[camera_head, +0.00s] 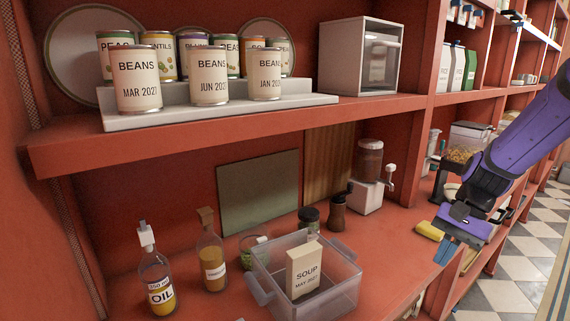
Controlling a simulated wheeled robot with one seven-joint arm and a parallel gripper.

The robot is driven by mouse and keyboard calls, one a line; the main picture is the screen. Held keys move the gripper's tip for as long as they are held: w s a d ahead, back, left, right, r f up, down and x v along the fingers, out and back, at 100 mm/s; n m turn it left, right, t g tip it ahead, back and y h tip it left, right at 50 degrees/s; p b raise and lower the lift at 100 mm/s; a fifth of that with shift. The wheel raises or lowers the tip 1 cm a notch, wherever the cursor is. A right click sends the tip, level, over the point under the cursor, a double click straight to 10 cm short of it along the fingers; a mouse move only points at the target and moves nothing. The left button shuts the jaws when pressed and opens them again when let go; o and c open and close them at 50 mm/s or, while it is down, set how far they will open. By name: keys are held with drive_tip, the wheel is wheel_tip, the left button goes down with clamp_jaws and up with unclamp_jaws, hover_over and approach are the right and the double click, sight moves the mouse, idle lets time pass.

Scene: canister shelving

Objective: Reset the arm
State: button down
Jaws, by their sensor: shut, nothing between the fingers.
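My gripper (446,252) is at the right of the view, at the end of my purple arm. It hangs in front of the lower counter's edge, with its blue fingers pointing down. The fingers are together and hold nothing. A yellow item (430,231) shows just left of the gripper; I cannot tell whether the two touch. The gripper is well to the right of the clear bin (262,283), which holds an upright soup box (303,269) marked MAY-2027.
Bean cans (137,80) and other cans stand on a white stepped riser (190,117) on the upper shelf (240,135). An oil bottle (157,285), a sauce bottle (212,262) and a grinder (337,213) stand on the lower counter. The checkered floor (500,290) is clear.

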drive_tip(key=s+r+n+t+h, duration=0.5)
drive_tip(key=s+r+n+t, duration=0.2)
drive_tip(key=s+r, duration=0.9)
drive_tip(key=shift+a+r+n+t, duration=0.3)
drive_tip(key=shift+a+t, duration=0.15)
drive_tip(key=shift+t, duration=0.15)
